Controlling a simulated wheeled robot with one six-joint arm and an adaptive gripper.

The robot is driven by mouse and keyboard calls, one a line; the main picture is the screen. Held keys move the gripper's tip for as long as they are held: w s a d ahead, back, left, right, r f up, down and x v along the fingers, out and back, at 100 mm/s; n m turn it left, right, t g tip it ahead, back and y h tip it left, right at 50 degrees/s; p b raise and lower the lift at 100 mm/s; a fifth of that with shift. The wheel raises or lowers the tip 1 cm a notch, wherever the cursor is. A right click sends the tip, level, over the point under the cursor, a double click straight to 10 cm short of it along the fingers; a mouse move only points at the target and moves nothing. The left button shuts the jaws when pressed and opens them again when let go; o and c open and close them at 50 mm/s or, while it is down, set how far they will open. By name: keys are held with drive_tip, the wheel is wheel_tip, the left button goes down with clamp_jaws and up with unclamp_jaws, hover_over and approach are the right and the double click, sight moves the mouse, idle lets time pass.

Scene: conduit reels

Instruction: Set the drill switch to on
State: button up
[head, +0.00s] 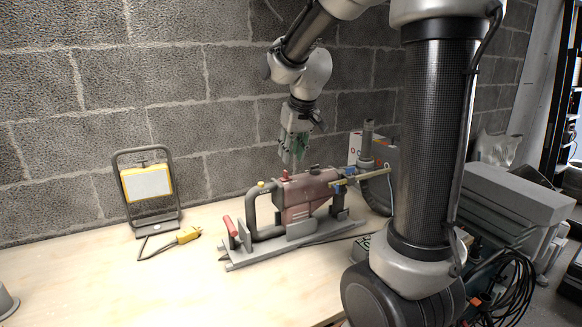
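The drill (308,197) is a red-brown body with a dark grey loop handle, lying on a grey stand on the bench. A small red knob (285,175) sits on top of its body. A yellow knob (261,184) tops the handle. A black knob (314,169) stands farther right on the body. I cannot tell which of these is the switch, or its setting. My gripper (292,160) points down just above the drill's top, close over the red knob. It looks empty. Its fingers are too small and blended to tell whether they are open or touching anything.
A yellow work lamp (147,184) in a black frame stands at left, its cable ending in a yellow plug (188,235). A block wall rises behind the bench (130,290). The bench's front left is mostly clear. Grey equipment (520,195) crowds the right.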

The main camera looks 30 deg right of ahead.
sight(286, 172)
drive_tip(key=x, duration=0.7)
drive_tip(key=shift+w+f, duration=0.2)
drive_tip(key=shift+w, duration=0.35)
clamp_jaws()
